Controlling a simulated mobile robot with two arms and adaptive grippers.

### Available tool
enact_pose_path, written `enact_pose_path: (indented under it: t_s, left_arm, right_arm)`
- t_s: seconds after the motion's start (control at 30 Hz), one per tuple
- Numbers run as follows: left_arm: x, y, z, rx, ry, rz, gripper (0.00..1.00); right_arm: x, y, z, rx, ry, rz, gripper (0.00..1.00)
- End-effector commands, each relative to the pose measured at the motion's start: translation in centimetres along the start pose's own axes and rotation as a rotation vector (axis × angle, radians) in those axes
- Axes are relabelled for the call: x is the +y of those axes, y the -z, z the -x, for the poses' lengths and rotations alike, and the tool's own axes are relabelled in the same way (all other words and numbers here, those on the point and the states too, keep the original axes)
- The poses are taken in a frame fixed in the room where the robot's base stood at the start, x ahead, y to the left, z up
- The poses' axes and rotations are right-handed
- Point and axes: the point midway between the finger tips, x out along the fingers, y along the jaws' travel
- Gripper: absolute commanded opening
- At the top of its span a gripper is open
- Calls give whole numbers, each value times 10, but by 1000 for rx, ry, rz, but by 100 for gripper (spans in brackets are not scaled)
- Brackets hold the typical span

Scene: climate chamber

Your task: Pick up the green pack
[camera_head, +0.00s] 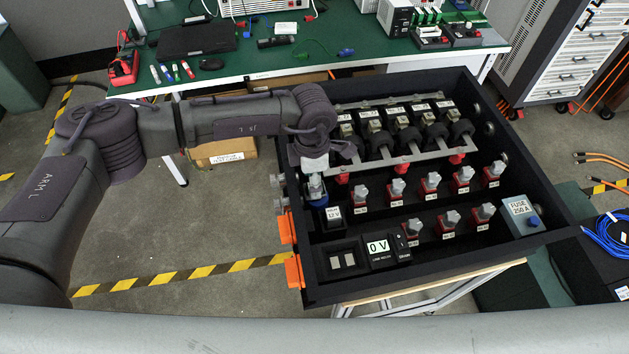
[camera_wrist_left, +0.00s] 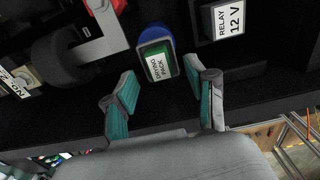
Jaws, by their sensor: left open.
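The green pack (camera_wrist_left: 154,62), with a white label reading DRYING PACK, sits in a blue holder (camera_wrist_left: 151,35) in the left wrist view. My left gripper (camera_wrist_left: 165,98) is open. Its two green-padded fingers are spread, and the pack shows between and just beyond their tips, with no contact visible. In the head view my left gripper (camera_head: 315,184) points down inside the left side of the black box, above the blue holder (camera_head: 315,202). The green pack itself is hidden there by my wrist and gripper. My right gripper is not in view.
The black box (camera_head: 549,232) holds a 12 V relay (camera_head: 333,214) close beside the holder, red-based switches (camera_head: 396,190), a metal bar (camera_head: 400,160) and a 0 V meter (camera_head: 378,249). A fuse block (camera_head: 522,212) is at right. A green bench (camera_head: 345,55) stands behind.

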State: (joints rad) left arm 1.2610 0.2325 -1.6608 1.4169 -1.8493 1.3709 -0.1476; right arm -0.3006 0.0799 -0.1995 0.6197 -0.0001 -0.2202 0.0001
Motion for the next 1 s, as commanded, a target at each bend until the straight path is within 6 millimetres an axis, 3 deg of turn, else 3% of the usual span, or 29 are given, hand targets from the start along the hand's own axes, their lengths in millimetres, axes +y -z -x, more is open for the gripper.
enact_pose_path:
  t_s: [0.13,0.33,0.37,0.63,1.0]
  left_arm:
    - [0,0,-12,0,0,0,56]
    - [0,0,-14,-1,-1,-1,56]
    - [0,0,-14,-1,-1,-1,55]
    - [0,0,-13,-1,-1,0,10]
    - [0,0,-12,-2,-1,0,8]
  right_arm:
    - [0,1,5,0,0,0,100]
    - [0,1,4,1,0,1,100]
    - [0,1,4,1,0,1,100]
    - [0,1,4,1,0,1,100]
    - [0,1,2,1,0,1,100]
